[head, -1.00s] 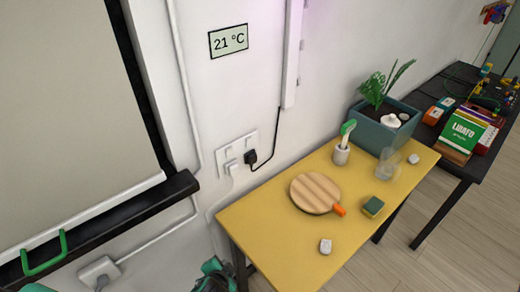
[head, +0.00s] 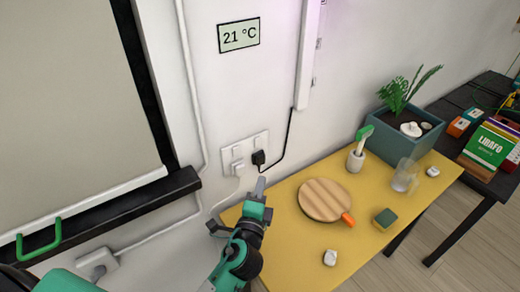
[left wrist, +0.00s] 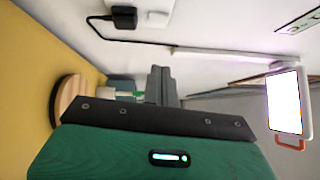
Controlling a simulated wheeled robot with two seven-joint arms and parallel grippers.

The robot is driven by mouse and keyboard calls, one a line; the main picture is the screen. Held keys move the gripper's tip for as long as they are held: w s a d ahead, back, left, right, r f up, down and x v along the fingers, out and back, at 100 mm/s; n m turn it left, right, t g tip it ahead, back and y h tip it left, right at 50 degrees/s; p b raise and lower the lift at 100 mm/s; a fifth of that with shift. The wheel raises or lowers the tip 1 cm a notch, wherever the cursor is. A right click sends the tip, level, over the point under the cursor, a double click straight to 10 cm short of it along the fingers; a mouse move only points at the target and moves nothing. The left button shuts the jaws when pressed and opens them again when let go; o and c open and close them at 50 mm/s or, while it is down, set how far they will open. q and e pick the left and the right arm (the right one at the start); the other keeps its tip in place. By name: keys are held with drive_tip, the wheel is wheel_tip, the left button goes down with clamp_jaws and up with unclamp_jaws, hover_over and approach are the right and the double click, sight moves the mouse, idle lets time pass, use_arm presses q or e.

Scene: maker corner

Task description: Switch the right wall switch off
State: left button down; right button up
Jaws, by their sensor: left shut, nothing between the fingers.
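A white wall plate (head: 244,147) is on the wall above the yellow table's left end. Its small switches are too fine for me to read as on or off. A black plug (head: 258,158) sits in its right part and a white plug (head: 237,167) in its left part. My left gripper (head: 261,187) is shut and empty, just below the black plug and apart from the plate. In the left wrist view its fingers (left wrist: 160,84) point away from the camera, with the black plug (left wrist: 124,17) and part of the plate (left wrist: 155,6) at the top. My right gripper is not in view.
The yellow table (head: 290,250) holds a round wooden board (head: 325,199), a brush in a cup (head: 357,158), a sponge (head: 385,218), a glass (head: 404,176) and a planter (head: 402,140). A black cord (head: 288,140) runs up from the plug to a wall strip (head: 309,60).

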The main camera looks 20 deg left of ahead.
use_arm(q)
drive_tip(key=p, duration=0.4)
approach(258, 143)
drive_tip(key=w+d+r, duration=0.1)
drive_tip(key=w+d, duration=0.2)
drive_tip(key=w, duration=0.1)
drive_tip(key=shift+w+a+r+p, duration=0.1)
drive_tip(key=shift+w+a+p, duration=0.5)
drive_tip(key=shift+w+a, duration=0.8)
